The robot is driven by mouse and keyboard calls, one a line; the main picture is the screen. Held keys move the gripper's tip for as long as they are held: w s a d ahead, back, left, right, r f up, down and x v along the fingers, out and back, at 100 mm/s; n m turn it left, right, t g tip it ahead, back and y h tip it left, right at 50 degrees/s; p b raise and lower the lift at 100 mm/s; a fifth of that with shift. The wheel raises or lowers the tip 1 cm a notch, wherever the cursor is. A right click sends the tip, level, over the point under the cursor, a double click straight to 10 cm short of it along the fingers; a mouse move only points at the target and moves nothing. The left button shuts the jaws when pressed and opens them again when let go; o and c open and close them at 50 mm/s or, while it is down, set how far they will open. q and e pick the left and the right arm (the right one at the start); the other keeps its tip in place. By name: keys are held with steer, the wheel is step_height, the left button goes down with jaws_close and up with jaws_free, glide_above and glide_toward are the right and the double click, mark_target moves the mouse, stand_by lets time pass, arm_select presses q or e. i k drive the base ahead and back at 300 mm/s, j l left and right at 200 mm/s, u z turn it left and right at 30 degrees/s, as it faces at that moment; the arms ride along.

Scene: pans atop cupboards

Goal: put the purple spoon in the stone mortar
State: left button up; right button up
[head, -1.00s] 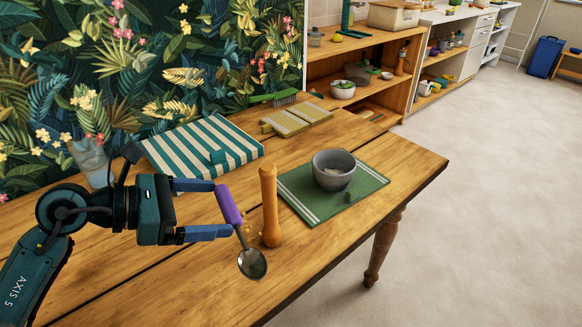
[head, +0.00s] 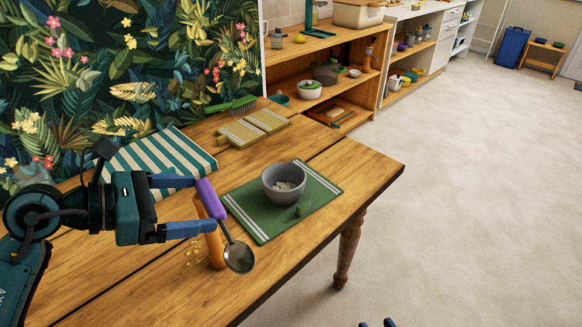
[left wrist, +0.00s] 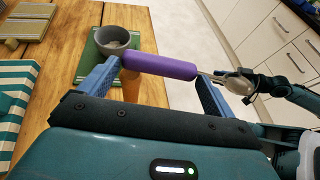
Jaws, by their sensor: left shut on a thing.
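My left gripper (head: 207,204) is shut on the purple handle of the spoon (head: 210,198). The spoon is held above the table with its metal bowl hanging down to the right. In the left wrist view the purple handle (left wrist: 160,67) lies across between the fingers. The grey stone mortar (head: 283,184) stands upright on a green mat, right of the spoon and apart from it; some pale bits show inside. The mortar also shows in the left wrist view (left wrist: 112,40). Tips of my right gripper (head: 376,323) show at the bottom edge of the head view, spread apart and empty.
An orange wooden mill (head: 214,248) stands just behind the spoon. A striped cloth (head: 160,158), a folded board (head: 252,128) and a green brush (head: 232,105) lie farther back. The table's right edge is clear.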

mark_target(286, 179)
steer(key=i+l+u, duration=0.15)
steer(key=i+l, duration=0.3)
steer(key=i+l+u, duration=0.4)
steer(key=l, duration=0.2)
steer(key=k+j, duration=0.05)
